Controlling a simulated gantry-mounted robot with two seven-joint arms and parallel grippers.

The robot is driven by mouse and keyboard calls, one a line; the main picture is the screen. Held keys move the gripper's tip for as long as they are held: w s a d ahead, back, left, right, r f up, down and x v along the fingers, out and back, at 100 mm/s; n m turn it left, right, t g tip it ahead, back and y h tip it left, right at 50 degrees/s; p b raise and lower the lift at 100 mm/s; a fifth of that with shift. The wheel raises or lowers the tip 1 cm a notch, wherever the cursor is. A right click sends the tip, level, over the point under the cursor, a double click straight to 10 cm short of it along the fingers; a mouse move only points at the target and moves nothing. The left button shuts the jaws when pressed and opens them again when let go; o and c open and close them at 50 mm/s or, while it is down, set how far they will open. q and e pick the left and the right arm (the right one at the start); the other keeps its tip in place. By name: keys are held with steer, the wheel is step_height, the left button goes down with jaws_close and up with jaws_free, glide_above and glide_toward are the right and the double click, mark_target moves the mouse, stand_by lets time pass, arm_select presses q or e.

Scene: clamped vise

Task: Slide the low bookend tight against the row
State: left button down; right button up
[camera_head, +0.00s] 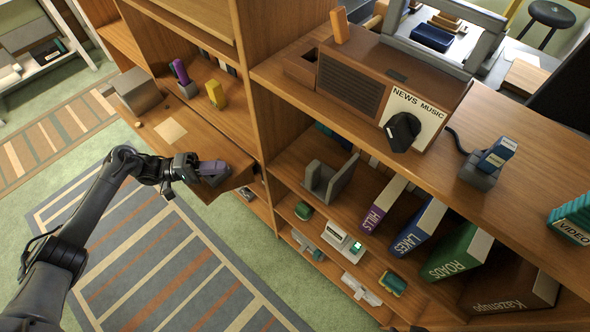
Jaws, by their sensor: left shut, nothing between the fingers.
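A grey bookend (342,182) with upright plates stands on the upper open shelf of the bookcase. A gap of bare shelf separates it from the row to its right. The row holds a purple book marked HILLS (384,205), a blue one marked LAKES (418,228), a green one marked ROADS (457,252) and a brown book (510,290) at the right end. My left gripper (190,172) is shut and empty, left of the bookcase and well away from the bookend. My right gripper is out of view.
The bookcase top (500,130) overhangs the row, and carries a brown radio (350,82), a NEWS MUSIC panel (418,112) and a blue item on a grey stand (490,160). A lower shelf holds small items. Open carpet lies left of the bookcase.

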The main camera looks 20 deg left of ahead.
arm_select(q)
steer(key=p+x, duration=0.2)
steer(key=x, duration=1.5)
steer(key=shift+w+d, duration=0.2)
steer(key=shift+d, duration=0.1)
steer(key=d, duration=0.1)
steer(key=d+p, duration=0.1)
steer(key=d, duration=0.1)
steer(key=shift+s, duration=0.4)
steer(key=shift+s+d, duration=0.2)
steer(key=shift+d, duration=0.35)
